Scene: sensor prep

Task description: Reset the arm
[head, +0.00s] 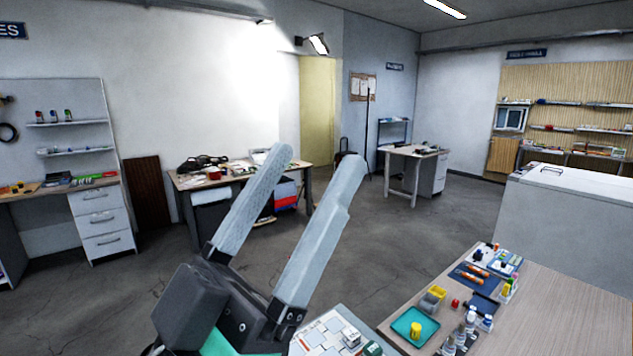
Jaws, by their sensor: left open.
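My left gripper (312,169) fills the lower middle of the head view, its two long grey fingers pointing up and spread apart. Nothing is between the fingers. The gripper is raised in front of the camera, to the left of the wooden work table (560,312). My right gripper is not in view.
The work table holds a teal tray (398,326) with a yellow item, small bottles (459,335) and a dark blue mat (465,283) with orange tools. A white board (318,335) lies near my gripper. A white cabinet (570,210) stands behind. Open floor lies beyond.

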